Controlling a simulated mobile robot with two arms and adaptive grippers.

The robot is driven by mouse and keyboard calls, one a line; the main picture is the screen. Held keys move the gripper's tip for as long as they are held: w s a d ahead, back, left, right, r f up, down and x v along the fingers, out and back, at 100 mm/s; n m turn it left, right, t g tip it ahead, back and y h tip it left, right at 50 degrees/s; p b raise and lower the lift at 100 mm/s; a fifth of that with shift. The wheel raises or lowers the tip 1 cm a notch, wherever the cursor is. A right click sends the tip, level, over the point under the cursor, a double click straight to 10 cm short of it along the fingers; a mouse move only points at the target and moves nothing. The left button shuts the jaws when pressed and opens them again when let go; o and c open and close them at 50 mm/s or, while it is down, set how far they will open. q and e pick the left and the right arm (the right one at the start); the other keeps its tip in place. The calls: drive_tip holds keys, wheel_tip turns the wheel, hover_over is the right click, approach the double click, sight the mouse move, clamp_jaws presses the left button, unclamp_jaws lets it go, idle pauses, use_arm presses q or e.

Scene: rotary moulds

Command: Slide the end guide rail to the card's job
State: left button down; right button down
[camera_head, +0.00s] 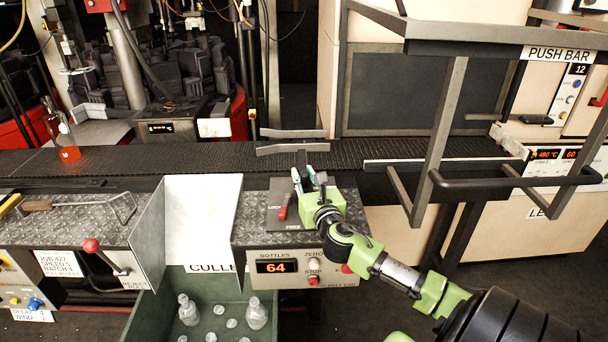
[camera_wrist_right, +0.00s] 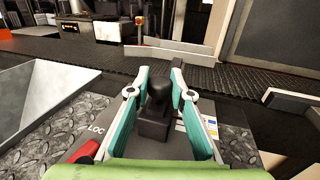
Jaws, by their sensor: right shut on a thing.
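The end guide rail (camera_head: 292,148) is a pale metal strip over the dark conveyor belt, with a second strip (camera_head: 290,133) just behind it. It also shows in the right wrist view (camera_wrist_right: 165,60). My right gripper (camera_head: 309,178) is at the rail's mount on the near side of the belt. Its teal fingers (camera_wrist_right: 158,100) are shut on a black knob (camera_wrist_right: 157,92) on a dark block. A red lever (camera_head: 283,212) stands beside it on a plate marked LOCK and FREE. The job card (camera_head: 57,263) reads JOB 427, SPEED 5, BATCH 4. My left gripper is out of view.
A steel chute (camera_head: 201,215) leads to a green cullet bin (camera_head: 150,315) holding several bottles. A PUSH BAR frame (camera_head: 440,140) hangs at right. The counter (camera_head: 275,267) reads 64.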

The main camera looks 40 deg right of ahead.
drive_tip(key=c, duration=1.8)
unclamp_jaws()
drive_tip(key=shift+s+a, duration=0.25)
drive_tip(key=shift+s, duration=0.3)
drive_tip(key=v, duration=1)
drive_tip(key=shift+s+a+r, duration=0.1)
drive_tip(key=shift+s+a, duration=0.1)
drive_tip(key=shift+s, duration=0.15)
